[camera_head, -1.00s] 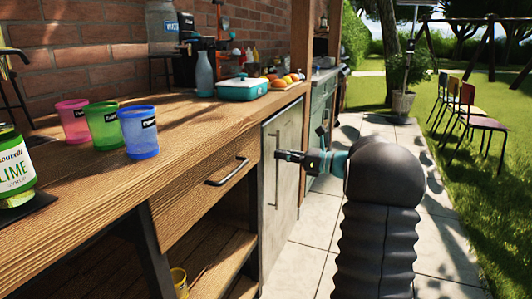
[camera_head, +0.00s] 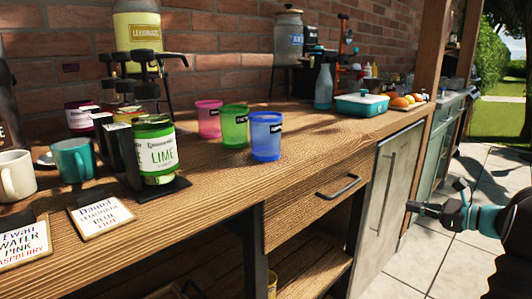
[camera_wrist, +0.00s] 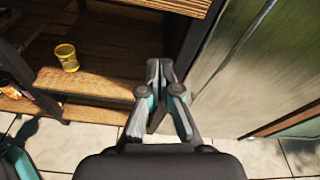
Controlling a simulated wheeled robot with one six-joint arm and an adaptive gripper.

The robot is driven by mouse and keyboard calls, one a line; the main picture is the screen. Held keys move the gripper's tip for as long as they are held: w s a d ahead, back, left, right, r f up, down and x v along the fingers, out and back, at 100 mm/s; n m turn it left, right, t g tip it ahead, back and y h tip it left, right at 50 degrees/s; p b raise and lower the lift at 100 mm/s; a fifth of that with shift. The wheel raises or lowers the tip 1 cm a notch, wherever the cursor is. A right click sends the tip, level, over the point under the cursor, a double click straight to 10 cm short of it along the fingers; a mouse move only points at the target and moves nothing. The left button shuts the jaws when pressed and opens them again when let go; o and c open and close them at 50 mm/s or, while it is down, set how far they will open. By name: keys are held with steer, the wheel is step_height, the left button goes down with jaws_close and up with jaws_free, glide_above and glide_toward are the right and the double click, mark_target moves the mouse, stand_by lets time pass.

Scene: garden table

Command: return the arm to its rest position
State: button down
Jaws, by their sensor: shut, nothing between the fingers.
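My gripper (camera_wrist: 156,72) is shut and empty in the wrist view, its fingertips together, over the lower shelves and beside the grey cabinet door. In the head view my gripper (camera_head: 412,206) shows at the right, in front of the cabinet door (camera_head: 396,185) and below the level of the wooden counter top (camera_head: 345,133). My arm reaches in from the right edge of the head view, partly cut off by the frame.
Pink (camera_head: 209,118), green (camera_head: 235,126) and blue (camera_head: 266,137) cups stand on the counter, with a lime syrup jar (camera_head: 157,157) to their left. A drawer handle (camera_head: 338,187) juts out. A yellow cup (camera_wrist: 66,57) stands on a lower shelf. Paving right of the counter is clear.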

steer(key=s+a+f+n+g+h, duration=0.3)
steer(key=s+a+f+n+g, duration=0.15)
steer(key=s+a, duration=0.2)
steer(key=s+a+f+n+g+h, duration=0.2)
steer(key=s+a+f+n+g, duration=0.1)
steer(key=s+a+f+n, duration=0.4)
steer(key=s+a+r+n+h, duration=0.2)
steer(key=s+a+r+n, duration=0.2)
steer(key=s, duration=0.5)
steer(key=s+a+r+n+t+h, duration=0.1)
steer(key=s+a+r+n+h, duration=0.2)
steer(key=s+a+n, duration=0.6)
steer(key=shift+a+r, duration=0.35)
steer(key=shift+r, duration=0.15)
steer(key=shift+s+t, duration=0.1)
steer(key=shift+t, duration=0.15)
